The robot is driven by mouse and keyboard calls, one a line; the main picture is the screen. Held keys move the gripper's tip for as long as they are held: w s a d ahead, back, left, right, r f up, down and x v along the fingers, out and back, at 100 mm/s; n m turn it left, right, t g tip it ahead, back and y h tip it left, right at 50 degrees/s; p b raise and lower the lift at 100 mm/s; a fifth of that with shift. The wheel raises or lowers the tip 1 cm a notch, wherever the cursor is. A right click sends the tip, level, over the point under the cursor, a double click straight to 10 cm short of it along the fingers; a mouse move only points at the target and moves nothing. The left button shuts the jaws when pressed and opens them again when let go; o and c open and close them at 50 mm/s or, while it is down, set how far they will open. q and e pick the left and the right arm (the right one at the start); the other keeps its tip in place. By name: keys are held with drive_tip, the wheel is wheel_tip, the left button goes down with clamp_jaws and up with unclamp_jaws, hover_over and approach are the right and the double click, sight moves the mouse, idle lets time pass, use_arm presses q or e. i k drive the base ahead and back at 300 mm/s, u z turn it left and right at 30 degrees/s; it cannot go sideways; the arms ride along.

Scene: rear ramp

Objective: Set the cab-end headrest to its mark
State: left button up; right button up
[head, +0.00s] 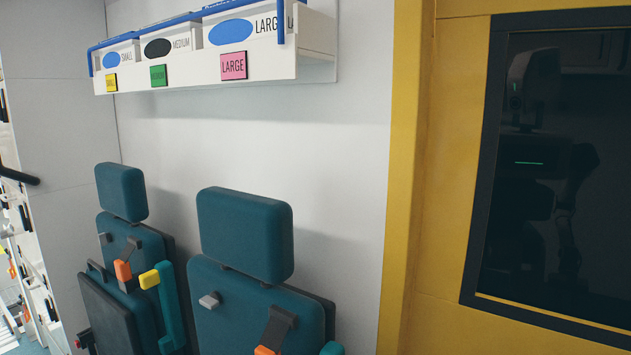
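Two teal seats stand against the white wall, each with a padded headrest above its backrest. The nearer, larger-looking headrest (245,235) is upright over the right seat (245,305), with a narrow gap below it. The farther headrest (121,192) sits over the left seat (150,245), also with a gap below. I cannot tell from this view which one is the cab-end headrest, and I make out no height mark on either. Neither of my grippers is in view.
Above the seats hangs a white shelf (200,78) with glove boxes labelled small, medium and large. Orange buckles (123,270) and a teal armrest with a yellow end (168,305) stick out at the seats. A yellow frame (445,150) and dark window (560,170) are at right.

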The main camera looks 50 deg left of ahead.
sight(251, 235)
drive_tip(key=i, duration=0.2)
drive_tip(key=u, duration=1.2)
